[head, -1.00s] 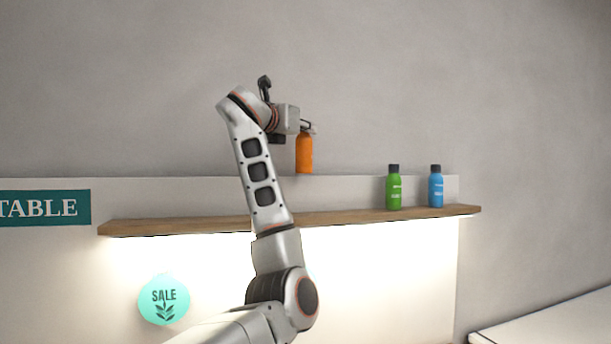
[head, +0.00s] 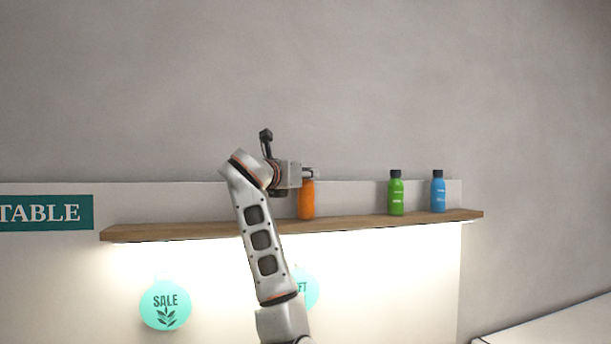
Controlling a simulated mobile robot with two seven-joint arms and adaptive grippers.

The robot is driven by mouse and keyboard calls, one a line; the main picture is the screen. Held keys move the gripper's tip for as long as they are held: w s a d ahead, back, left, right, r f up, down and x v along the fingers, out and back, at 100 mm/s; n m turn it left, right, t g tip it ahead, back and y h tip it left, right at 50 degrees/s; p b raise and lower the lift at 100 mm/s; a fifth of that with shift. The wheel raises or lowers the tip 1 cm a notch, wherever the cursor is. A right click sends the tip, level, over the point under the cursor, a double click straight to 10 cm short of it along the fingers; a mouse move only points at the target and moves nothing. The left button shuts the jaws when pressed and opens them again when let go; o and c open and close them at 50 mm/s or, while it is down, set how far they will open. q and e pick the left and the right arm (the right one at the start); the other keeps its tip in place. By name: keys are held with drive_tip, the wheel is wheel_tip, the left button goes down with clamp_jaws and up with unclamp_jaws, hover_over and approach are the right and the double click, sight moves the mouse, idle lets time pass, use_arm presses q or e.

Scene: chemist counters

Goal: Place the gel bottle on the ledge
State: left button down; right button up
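The orange gel bottle (head: 306,202) is upright at the wooden ledge (head: 360,221), left of the other bottles. Its base appears at the level of the ledge's top; I cannot tell whether it touches. My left gripper (head: 309,174) is at the bottle's top, reaching in from the left, and appears shut on it. The cap is hidden by the gripper. My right gripper is not in view.
A green bottle (head: 396,194) and a blue bottle (head: 438,192) stand on the ledge's right part. The ledge between the orange and green bottles is clear. A round SALE sign (head: 165,305) hangs below the ledge.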

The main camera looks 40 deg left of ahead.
use_arm(q)
drive_tip(key=shift+f, duration=0.2)
drive_tip(key=c, duration=1.8)
unclamp_jaws()
drive_tip(key=shift+r, duration=0.1)
